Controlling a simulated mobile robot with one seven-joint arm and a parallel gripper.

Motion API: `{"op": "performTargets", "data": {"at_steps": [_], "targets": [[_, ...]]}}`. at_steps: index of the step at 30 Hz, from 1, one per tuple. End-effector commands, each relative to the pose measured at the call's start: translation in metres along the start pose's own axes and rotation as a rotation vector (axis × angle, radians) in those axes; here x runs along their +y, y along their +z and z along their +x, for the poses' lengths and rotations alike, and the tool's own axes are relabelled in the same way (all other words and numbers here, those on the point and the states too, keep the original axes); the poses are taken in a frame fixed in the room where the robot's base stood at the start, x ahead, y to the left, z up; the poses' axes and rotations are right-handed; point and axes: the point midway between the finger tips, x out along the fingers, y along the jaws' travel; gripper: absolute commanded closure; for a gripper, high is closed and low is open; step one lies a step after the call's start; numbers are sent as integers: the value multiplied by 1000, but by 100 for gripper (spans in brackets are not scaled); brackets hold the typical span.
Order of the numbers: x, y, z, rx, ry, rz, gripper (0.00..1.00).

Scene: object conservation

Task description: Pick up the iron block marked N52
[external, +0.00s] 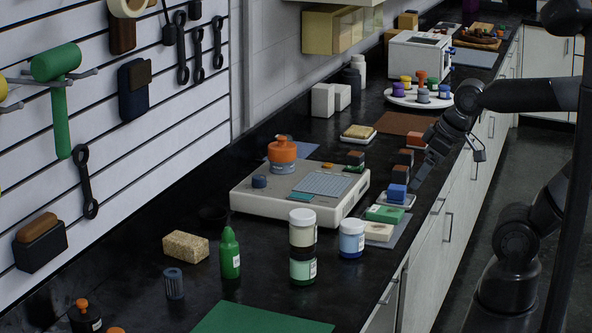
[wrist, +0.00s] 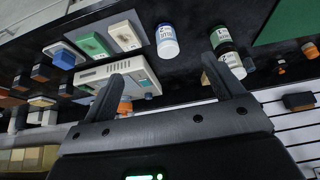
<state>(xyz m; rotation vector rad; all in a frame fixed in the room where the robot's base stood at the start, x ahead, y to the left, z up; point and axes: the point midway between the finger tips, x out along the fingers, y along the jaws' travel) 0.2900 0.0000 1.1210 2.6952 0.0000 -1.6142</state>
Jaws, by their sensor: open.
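No N52 mark is legible in either view, so I cannot tell which block carries it. Several small dark blocks with coloured tops stand on the black counter: a brown-topped block (external: 401,173), another brown-topped block (external: 404,157), a green-topped block (external: 355,160) and a red block (external: 416,141). A blue block (external: 397,193) sits on a small white tray. In the wrist view similar dark blocks (wrist: 41,73) lie at the left, beyond my left finger. My gripper (external: 424,168) is above the counter's front edge, near these blocks. Its fingers (wrist: 165,78) are apart, with nothing held.
A grey console (external: 243,201) with an orange-topped jar (external: 283,153) stands left of the blocks. Jars (external: 352,239), a green bottle (external: 230,254) and a sponge (external: 186,246) stand nearer. A white turntable (external: 418,101) with weights is farther back. Tools hang on the left wall.

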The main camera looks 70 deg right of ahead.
Motion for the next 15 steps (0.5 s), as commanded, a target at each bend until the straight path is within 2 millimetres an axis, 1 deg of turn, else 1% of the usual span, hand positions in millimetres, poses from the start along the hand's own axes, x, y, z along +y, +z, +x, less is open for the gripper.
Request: {"op": "performTargets", "data": {"at_steps": [1, 6, 13, 15], "targets": [[0, 0, 0, 0, 0, 0, 18], [0, 0, 0, 0, 0, 0, 32], [0, 0, 0, 0, 1, 0, 33], [2, -4, 0, -5, 7, -1, 33]]}}
